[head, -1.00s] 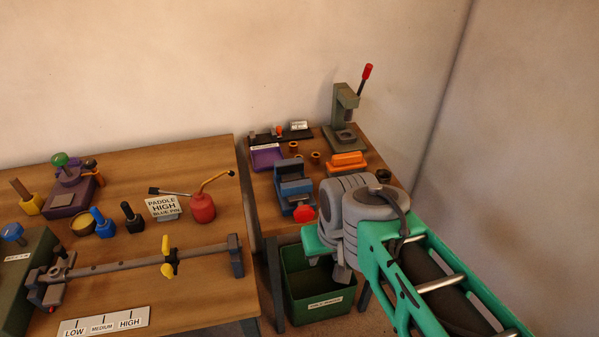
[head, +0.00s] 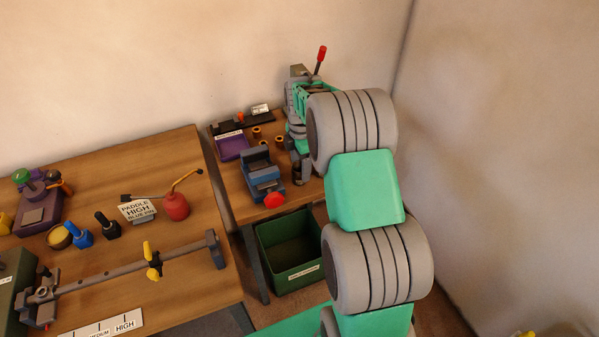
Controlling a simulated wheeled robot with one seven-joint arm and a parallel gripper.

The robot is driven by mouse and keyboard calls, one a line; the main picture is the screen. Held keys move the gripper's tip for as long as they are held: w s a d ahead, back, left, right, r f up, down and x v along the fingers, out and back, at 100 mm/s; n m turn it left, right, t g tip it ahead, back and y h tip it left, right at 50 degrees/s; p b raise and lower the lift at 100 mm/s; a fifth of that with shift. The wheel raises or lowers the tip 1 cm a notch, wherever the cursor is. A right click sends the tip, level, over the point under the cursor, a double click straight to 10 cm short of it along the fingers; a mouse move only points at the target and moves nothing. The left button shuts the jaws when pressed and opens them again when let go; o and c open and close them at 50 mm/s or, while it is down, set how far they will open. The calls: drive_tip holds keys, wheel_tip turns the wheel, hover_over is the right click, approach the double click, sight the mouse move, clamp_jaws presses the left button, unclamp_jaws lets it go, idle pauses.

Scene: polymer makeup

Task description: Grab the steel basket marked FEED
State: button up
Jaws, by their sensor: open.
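No steel basket marked FEED can be made out in the head view. My arm reaches from the lower right over the small back table (head: 232,192). Its far end with my gripper (head: 300,172) hangs low over that table, just right of the blue vise (head: 262,172). The thick grey and green arm links cover much of it and the table's right part. The fingers are small and unclear, and I see nothing held between them.
A press with a red-knobbed lever (head: 322,53) stands behind my arm. A green bin (head: 292,272) with an unreadable label stands on the floor. The larger workbench (head: 165,190) at left holds an oil can (head: 175,206) and several tools.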

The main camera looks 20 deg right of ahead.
sight(299, 173)
drive_tip(key=f, duration=0.2)
drive_tip(key=f+p, duration=0.1)
drive_tip(key=f, duration=0.1)
drive_tip(key=shift+w+a+f, duration=0.1)
drive_tip(key=shift+w+f, duration=0.1)
drive_tip(key=shift+f, duration=0.1)
clamp_jaws()
idle(0.3)
drive_tip(key=shift+r, duration=0.1)
